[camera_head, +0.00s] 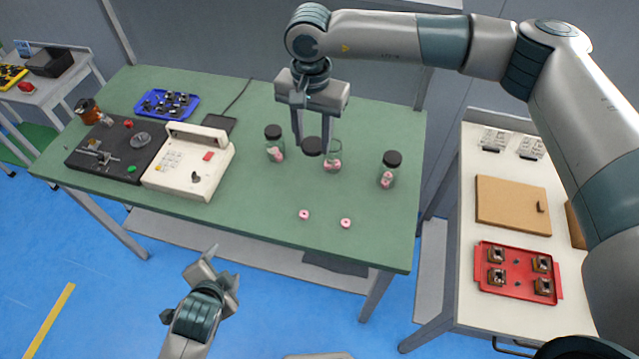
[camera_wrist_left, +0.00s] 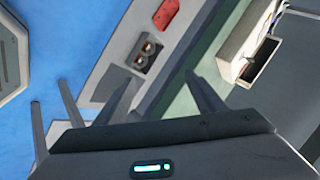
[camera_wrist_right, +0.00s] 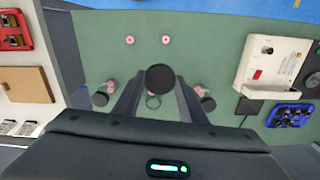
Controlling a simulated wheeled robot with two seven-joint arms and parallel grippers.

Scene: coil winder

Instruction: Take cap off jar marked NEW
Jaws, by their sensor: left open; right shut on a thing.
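My right gripper (camera_head: 312,145) is shut on a black cap (camera_head: 313,147) above the green table. The cap also shows between its fingers in the right wrist view (camera_wrist_right: 160,78). The middle jar (camera_head: 333,160), clear with pink-and-white rings inside, stands uncapped just right of and below the cap, apart from it in the head view. A capped jar (camera_head: 275,150) stands to its left and another capped jar (camera_head: 388,174) to its right. I cannot read a NEW mark on any jar. My left gripper (camera_head: 224,267) is open and empty, in front of the table.
Two pink rings (camera_head: 304,215) (camera_head: 346,223) lie near the front edge of the green table (camera_head: 250,213). A cream machine (camera_head: 188,162), a black winder base (camera_head: 110,150) and a blue tray (camera_head: 167,103) fill its left side. A white side table holds a red tray (camera_head: 517,274) and a brown board (camera_head: 512,204).

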